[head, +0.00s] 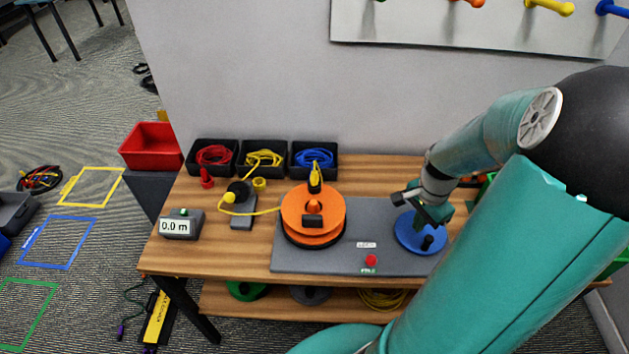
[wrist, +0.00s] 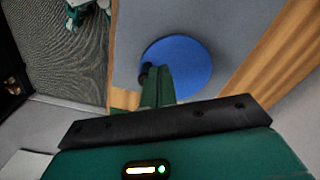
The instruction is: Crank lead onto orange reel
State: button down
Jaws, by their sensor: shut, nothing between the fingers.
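The orange reel (head: 313,228) stands on a grey base plate (head: 375,262) on the wooden bench. A yellow lead (head: 262,212) runs from the small black and grey device at the left to the reel, and a yellow piece sits upright on top of the reel. A blue crank disc (head: 410,236) with a black knob (head: 427,242) is on the right of the plate. My gripper (head: 420,212) is shut and empty, above the disc, left of and apart from the knob in the head view. In the wrist view the fingers (wrist: 157,82) reach over the blue disc (wrist: 185,66).
A meter (head: 177,225) reading 0.0 m stands at the bench's left. Black bins of red (head: 213,155), yellow (head: 262,158) and blue cable (head: 315,158) line the back. A red button (head: 371,260) is at the plate's front. A pegged panel (head: 480,30) hangs on the wall.

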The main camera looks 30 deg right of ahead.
jog(key=shift+f, duration=0.1)
dwell(0.4)
jog(key=shift+f, duration=2.8)
